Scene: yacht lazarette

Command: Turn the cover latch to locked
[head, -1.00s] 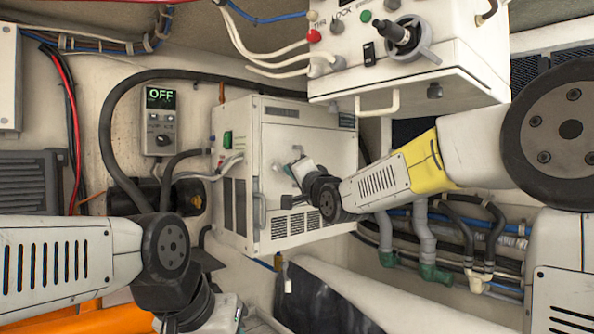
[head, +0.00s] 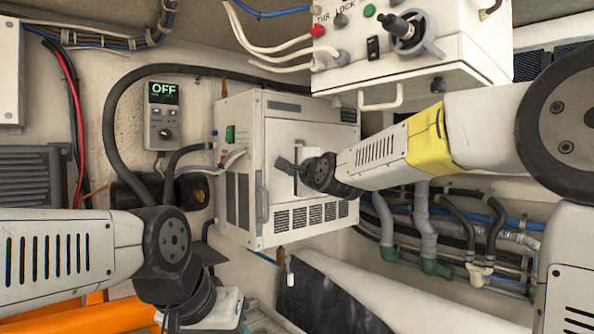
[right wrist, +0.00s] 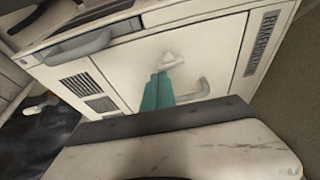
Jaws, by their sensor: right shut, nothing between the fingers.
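The white cabinet (head: 230,110) hangs on the back wall, with a square cover panel (head: 318,150) on its front. The cover panel (right wrist: 205,50) fills much of the right wrist view. It carries a pale triangular fitting (right wrist: 170,60) and a grey bent lever (right wrist: 195,92); I cannot tell which is the cover latch or how it is set. My right gripper (head: 284,164) is shut and empty in front of the panel. Its teal fingers (right wrist: 157,90) point at the fittings; contact is unclear. My left arm is low at the left, with its fingertips out of view.
A control box (head: 400,75) with a knob and buttons overhangs my right forearm. A grey display unit (head: 163,115) reading OFF is on the wall at left. Hoses and pipes (head: 430,220) run at the lower right. A grey handle (right wrist: 78,46) is on the cabinet.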

